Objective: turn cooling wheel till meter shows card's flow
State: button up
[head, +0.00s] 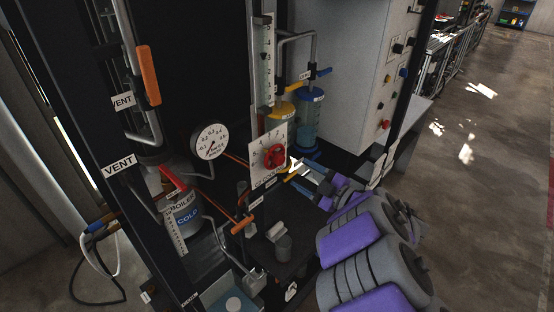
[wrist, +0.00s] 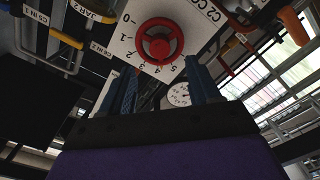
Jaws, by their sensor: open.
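The red cooling wheel (head: 275,155) sits on a white numbered plate (head: 258,160) at the middle of the rig. In the wrist view the wheel (wrist: 158,42) is ahead of my fingers, and the plate, marked "C2 CO...", is upside down. My gripper (head: 301,174) is open, just right of and slightly below the wheel. In the wrist view my gripper (wrist: 163,88) has a finger on each side with nothing between them, apparently short of the wheel. A tall scaled tube meter (head: 264,62) stands above the plate; its reading is too small to tell. I cannot identify the card.
A round gauge (head: 209,142) is left of the wheel. An orange handle (head: 148,75) and the boiler (head: 183,217) are at left. Open floor (head: 480,150) lies right.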

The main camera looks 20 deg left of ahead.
aim_at(282, 159)
jog(key=b+x, duration=0.1)
jog(key=x, duration=0.7)
jog(key=shift+s+a, duration=0.1)
jog(key=shift+r, duration=0.1)
jog(key=shift+w+r, duration=0.25)
jog(key=shift+r, duration=0.05)
jog(key=shift+a, duration=0.1)
